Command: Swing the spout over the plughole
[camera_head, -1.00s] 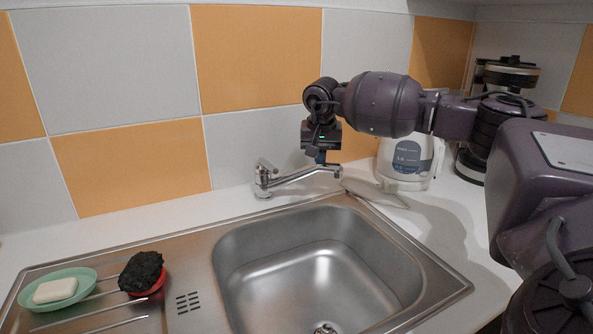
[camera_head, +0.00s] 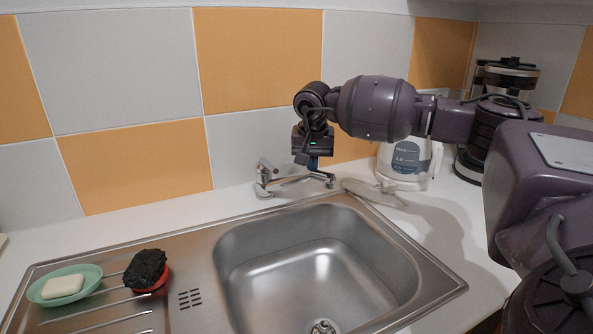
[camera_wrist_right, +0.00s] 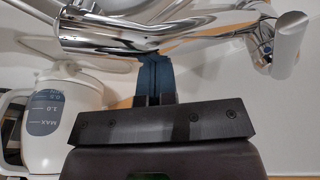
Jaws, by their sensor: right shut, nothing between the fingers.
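The chrome tap stands behind the sink, its lever (camera_head: 264,166) at the left. Its spout (camera_head: 290,181) points right and slightly forward, its end over the sink's back rim area. The plughole (camera_head: 322,327) is at the basin's front, partly cut off by the frame edge, well away from the spout end. My right gripper (camera_head: 314,163) is shut and empty, fingers pointing down just behind the spout near its end. In the right wrist view the blue fingertips (camera_wrist_right: 154,72) are up against or very close to the spout (camera_wrist_right: 180,28); contact is unclear. My left gripper is out of view.
A white kettle (camera_head: 405,165) stands behind my right arm, with a dark coffee maker (camera_head: 505,75) in the corner. A green soap dish (camera_head: 82,288) with white soap (camera_head: 62,286) and a dark scrubber (camera_head: 145,268) in a red holder sit on the drainer. The basin (camera_head: 300,285) is empty.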

